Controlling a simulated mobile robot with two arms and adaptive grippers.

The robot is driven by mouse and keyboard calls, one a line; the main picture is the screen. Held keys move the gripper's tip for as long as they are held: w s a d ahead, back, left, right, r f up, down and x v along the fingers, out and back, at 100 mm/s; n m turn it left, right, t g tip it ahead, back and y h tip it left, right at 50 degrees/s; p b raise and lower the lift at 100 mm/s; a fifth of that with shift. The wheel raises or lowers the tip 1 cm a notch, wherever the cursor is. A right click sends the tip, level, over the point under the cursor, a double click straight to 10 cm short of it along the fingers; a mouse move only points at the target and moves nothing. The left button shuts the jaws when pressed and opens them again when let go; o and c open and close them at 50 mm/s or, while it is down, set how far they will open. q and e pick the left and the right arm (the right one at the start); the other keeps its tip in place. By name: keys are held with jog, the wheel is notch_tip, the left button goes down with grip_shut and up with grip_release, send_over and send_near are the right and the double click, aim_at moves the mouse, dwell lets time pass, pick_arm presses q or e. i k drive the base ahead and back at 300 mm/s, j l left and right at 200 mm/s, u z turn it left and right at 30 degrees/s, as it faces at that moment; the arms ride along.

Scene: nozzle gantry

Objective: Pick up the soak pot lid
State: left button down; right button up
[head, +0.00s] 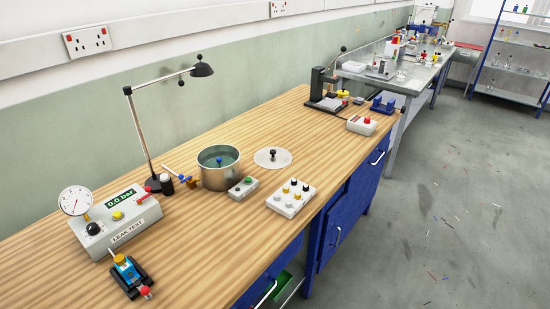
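The soak pot lid (280,160) is a flat pale metal disc with a black knob (272,153) at its middle. It lies on the wooden bench top, to the right of the soak pot and apart from it. The soak pot (221,178) is an open metal pot with liquid inside and a dark blue-green piece (219,160) showing in it. Neither of my grippers is in the head view.
A small green-button box (242,187) and a tray of knobs (290,198) sit in front.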

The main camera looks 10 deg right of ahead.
aim_at(270, 157)
jog(key=l+u, duration=0.1)
jog(key=u, duration=0.55)
jog(key=i+l+u, duration=0.1)
jog(key=l+u, duration=0.35)
jog(key=l, duration=0.25)
jog(key=l+u, duration=0.5)
jog(key=l, duration=0.25)
